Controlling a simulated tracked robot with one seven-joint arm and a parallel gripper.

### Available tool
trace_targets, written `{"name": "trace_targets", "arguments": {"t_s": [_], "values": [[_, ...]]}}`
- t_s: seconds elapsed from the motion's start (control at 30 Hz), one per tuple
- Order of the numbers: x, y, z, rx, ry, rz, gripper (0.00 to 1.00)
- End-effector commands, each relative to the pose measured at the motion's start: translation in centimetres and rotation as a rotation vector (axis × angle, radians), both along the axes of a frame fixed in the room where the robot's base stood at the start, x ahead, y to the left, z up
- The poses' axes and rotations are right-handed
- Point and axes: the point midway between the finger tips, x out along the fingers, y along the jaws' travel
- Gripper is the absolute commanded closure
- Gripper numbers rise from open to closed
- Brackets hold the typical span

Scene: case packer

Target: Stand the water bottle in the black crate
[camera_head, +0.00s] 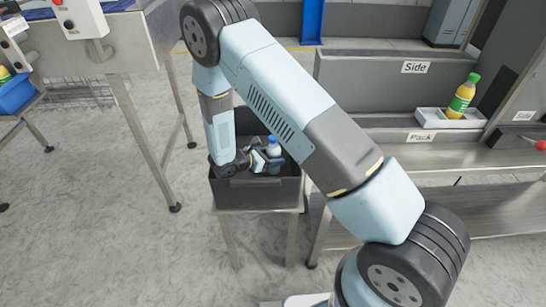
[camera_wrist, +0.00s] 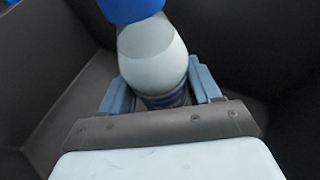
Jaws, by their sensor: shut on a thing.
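The water bottle (camera_head: 273,148) has a blue cap and a pale body, and it is inside the black crate (camera_head: 258,194). In the wrist view the bottle (camera_wrist: 152,58) stands between the two fingers, close to upright, with its lower part hidden by my gripper. My gripper (camera_head: 262,160) is inside the crate and shut on the bottle. Its blue-grey fingers (camera_wrist: 160,92) press on both sides of the bottle. The dark crate walls (camera_wrist: 52,75) surround it in the wrist view. Whether the bottle's base touches the crate floor cannot be seen.
The crate sits on a small metal stand (camera_head: 230,222). A yellow bottle with a green cap (camera_head: 461,97) stands in a white tray (camera_head: 432,122) on the shelf at right. A metal table (camera_head: 130,110) is at left, with a blue bin (camera_head: 15,93) beyond it.

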Motion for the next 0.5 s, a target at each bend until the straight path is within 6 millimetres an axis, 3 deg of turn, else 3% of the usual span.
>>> {"name": "trace_targets", "arguments": {"t_s": [0.5], "values": [[0.0,0.0,-1.1,-0.001,-0.001,-0.001,0.79]]}}
